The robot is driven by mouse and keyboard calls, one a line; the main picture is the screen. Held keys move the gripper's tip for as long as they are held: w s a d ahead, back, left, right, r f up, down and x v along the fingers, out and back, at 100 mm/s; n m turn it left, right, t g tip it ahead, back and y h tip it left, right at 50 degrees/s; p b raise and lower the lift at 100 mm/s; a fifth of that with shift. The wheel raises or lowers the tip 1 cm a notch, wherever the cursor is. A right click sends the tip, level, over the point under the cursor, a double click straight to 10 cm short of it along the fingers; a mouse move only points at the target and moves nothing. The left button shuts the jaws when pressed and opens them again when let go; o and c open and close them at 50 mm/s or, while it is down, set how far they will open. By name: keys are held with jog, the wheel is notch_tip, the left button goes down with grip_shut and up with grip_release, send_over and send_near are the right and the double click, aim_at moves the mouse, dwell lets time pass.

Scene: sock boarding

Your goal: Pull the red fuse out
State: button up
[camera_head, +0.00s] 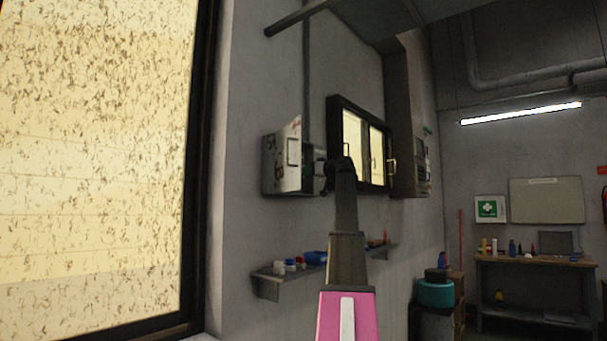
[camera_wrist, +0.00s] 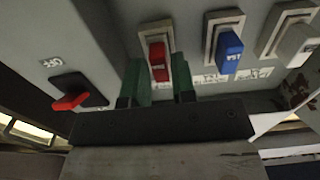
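The red fuse (camera_wrist: 158,62) sits in its pale holder on the grey panel, in the upper middle of the wrist view. My gripper (camera_wrist: 160,80) has one green finger on each side of it. The fingers stand apart with the fuse between them; I cannot tell whether they press on it. In the head view my gripper (camera_head: 338,176) is small and dark in front of the wall cabinet (camera_head: 286,162). The fuse cannot be made out there.
A blue fuse (camera_wrist: 230,50) sits in a holder just right of the red one, and a whitish fuse (camera_wrist: 302,42) is farther right. A red rotary switch (camera_wrist: 72,100) sticks out at left. A shelf (camera_head: 268,284) with small parts runs along the wall below the cabinet.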

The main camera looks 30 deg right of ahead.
jog(key=shift+x, duration=0.8)
jog(key=shift+s, duration=0.15)
dwell(0.5)
grip_shut()
